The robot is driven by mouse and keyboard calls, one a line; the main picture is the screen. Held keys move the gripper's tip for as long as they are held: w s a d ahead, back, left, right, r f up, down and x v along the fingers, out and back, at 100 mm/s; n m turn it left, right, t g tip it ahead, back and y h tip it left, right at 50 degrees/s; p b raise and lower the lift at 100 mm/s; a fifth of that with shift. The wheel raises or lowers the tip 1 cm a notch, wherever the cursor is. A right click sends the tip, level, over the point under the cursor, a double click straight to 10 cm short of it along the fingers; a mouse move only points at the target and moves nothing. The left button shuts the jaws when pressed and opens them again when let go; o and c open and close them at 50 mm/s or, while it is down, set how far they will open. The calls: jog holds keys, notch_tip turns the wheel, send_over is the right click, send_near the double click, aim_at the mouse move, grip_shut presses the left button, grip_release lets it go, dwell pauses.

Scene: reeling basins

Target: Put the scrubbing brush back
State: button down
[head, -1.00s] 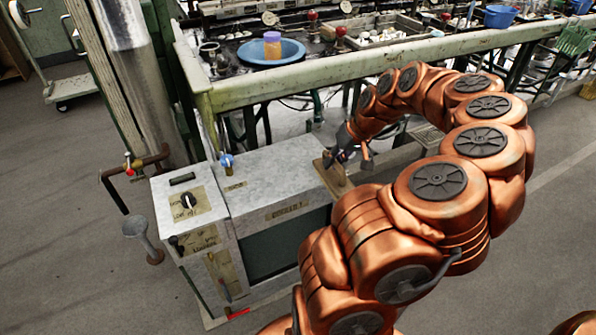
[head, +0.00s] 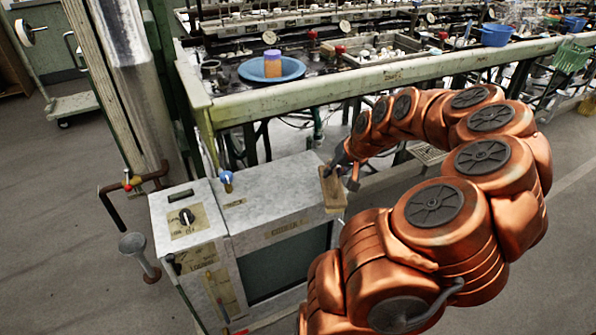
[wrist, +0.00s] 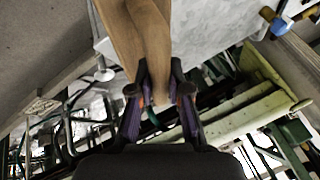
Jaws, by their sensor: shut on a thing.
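The scrubbing brush (head: 333,192) shows as a long pale wooden block at the right end of the grey metal cabinet's top. My gripper (head: 344,173) is at its far end and is shut on it. In the wrist view, the brush (wrist: 150,32) runs up from between the two fingertips of my gripper (wrist: 159,80). Its bristles do not show clearly. The brush overlaps the cabinet's right edge in the head view. I cannot tell whether it touches the cabinet.
The grey cabinet (head: 270,190) has a blue-handled valve (head: 226,180) on top. Behind it runs the pale green bench rail (head: 330,92). A pipe with a red-handled tap (head: 128,185) is at left.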

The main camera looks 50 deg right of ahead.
jog(key=shift+w+a+f+p, duration=0.15)
jog(key=shift+w+f, duration=0.6)
jog(key=shift+w, duration=1.35)
jog(key=shift+w+a+f+p, duration=0.2)
jog(key=shift+w+f, duration=0.6)
jog(key=shift+w, duration=1.35)
jog(key=shift+w+d+f+p, duration=0.2)
jog(key=shift+w+f, duration=0.55)
jog(key=shift+w, duration=1.35)
jog(key=shift+a, duration=0.15)
jog(key=c, duration=1.1)
grip_release()
jog(key=shift+f, duration=0.1)
